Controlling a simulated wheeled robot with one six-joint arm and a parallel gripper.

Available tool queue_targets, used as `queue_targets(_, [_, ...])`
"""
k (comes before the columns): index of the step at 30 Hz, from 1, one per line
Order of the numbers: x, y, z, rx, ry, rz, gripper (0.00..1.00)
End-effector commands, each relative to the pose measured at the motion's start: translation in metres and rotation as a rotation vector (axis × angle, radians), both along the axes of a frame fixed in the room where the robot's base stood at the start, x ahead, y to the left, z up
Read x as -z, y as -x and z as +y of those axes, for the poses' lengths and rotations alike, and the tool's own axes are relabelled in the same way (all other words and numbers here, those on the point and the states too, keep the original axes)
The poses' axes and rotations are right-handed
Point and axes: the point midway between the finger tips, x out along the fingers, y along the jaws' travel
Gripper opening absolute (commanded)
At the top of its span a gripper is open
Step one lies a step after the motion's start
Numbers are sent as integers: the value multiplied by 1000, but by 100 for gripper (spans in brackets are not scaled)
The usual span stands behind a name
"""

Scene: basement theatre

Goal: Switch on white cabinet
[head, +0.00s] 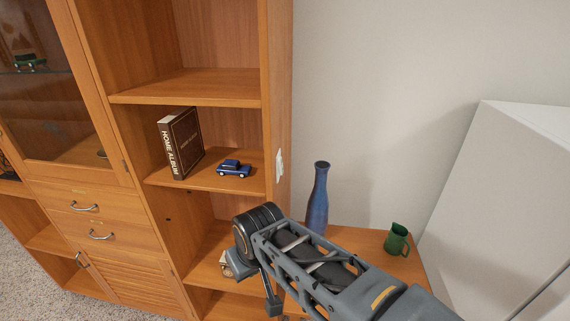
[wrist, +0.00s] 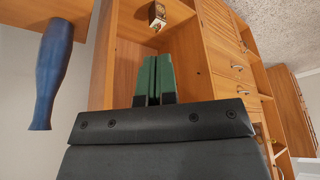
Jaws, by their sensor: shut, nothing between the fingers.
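A small white switch plate (head: 279,165) is on the right side panel of the wooden cabinet (head: 278,100), above and a little right of my wrist in the head view. A large plain white cabinet-like box (head: 490,195) stands at the right; no switch shows on its visible faces. My gripper (wrist: 155,62) has green fingers that are shut together and empty, in front of the wooden cabinet in the wrist view. In the head view my arm hides the fingertips. The switch plate is not visible in the wrist view.
A blue vase (head: 318,198) and a green mug (head: 397,240) stand on a low wooden surface (head: 365,243) close to my arm. A book (head: 182,143) and a blue toy car (head: 234,168) are on a shelf. The wall (head: 400,70) above is clear.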

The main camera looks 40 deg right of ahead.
Motion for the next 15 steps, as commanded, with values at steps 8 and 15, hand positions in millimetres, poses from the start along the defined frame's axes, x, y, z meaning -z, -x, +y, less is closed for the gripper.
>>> queue_targets(8, [-33, -33, -32, 144, -74, -4, 0])
queue_targets(15, [-100, -88, -137, 410, -246, -77, 0])
